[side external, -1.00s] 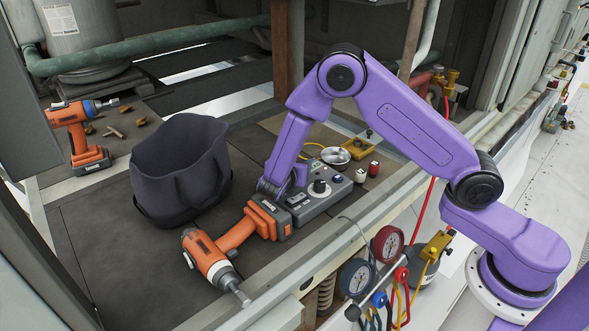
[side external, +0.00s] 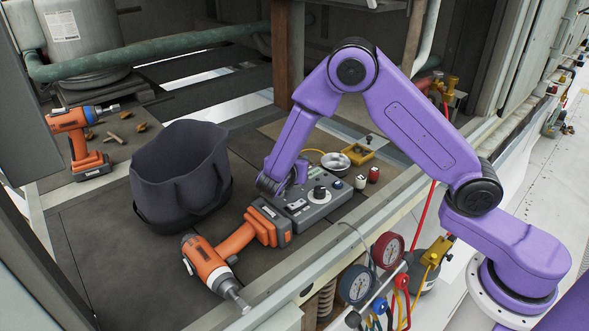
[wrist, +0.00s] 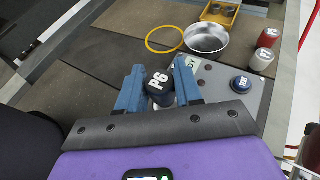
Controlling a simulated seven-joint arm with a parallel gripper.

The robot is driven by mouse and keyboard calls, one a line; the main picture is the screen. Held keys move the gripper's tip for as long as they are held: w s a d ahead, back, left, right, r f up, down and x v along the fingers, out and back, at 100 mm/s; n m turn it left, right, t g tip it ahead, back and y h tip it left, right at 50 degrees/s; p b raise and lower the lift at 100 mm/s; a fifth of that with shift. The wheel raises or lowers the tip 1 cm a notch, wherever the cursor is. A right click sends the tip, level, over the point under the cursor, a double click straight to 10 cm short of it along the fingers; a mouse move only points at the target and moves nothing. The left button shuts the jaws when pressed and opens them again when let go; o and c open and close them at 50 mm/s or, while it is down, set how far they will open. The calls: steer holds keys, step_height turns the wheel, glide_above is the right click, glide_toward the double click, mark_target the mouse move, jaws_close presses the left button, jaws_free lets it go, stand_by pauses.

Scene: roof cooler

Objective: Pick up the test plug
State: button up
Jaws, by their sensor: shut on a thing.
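A dark round plug with white lettering (wrist: 158,82), which looks like the test plug, sits between my gripper's two blue fingers in the wrist view. My gripper (wrist: 159,92) is shut on it. In the side view my gripper (side external: 275,185) is over the left end of a grey control box (side external: 330,206). There the plug is too small and hidden to make out. I cannot tell whether the plug still touches the box.
An orange drill (side external: 238,237) lies close in front of the box. A dark open bag (side external: 180,165) stands to the left. Red (side external: 373,175) and white (side external: 361,182) caps, a metal dish (side external: 336,160) and a yellow tray (side external: 357,151) lie behind. Pressure gauges (side external: 388,250) stand at the front.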

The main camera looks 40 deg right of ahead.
steer(key=s+d+r, duration=0.1)
steer(key=s+r, duration=0.9)
steer(key=s, duration=0.4)
steer(key=w+d+n+t+y, duration=0.3)
steer(key=w+n+t+y, duration=0.2)
steer(key=n+y, duration=0.2)
steer(key=shift+w+d+r+n, duration=0.25)
steer(key=shift+d+r+n, duration=0.1)
steer(key=shift+n, duration=0.05)
steer(key=shift+w+a, duration=0.1)
